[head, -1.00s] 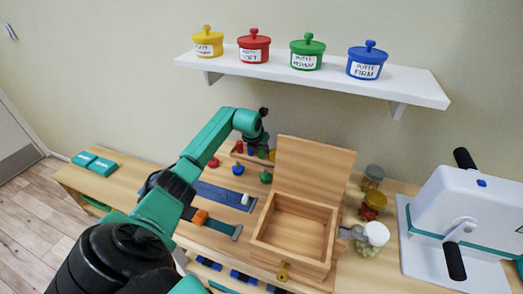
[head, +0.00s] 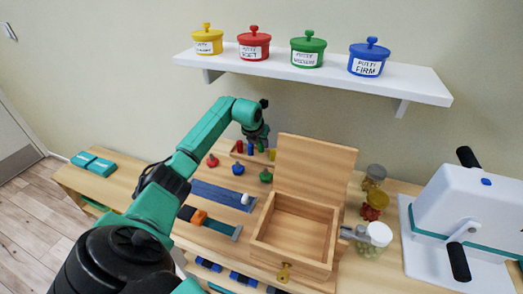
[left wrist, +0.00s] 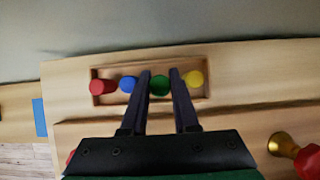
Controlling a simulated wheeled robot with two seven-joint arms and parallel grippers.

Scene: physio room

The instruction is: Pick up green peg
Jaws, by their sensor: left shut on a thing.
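The green peg (left wrist: 160,85) sits between the two fingers of my left gripper (left wrist: 160,74) in the left wrist view. The gripper is shut on it. The peg is in line with a shallow wooden holder (left wrist: 108,67); I cannot tell whether it is clear of it. The red peg (left wrist: 102,87) and blue peg (left wrist: 128,84) are on the left, the yellow peg (left wrist: 195,78) on the right. In the head view my left gripper (head: 258,140) is over the holder at the back of the table and largely hides the green peg. My right gripper is in neither view.
An open wooden box (head: 296,225) with a raised lid stands right of the holder. Red, blue and green knobbed items (head: 238,168) lie in front of the holder. Jars (head: 373,205) stand right of the box. A shelf (head: 310,75) with putty pots is above.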

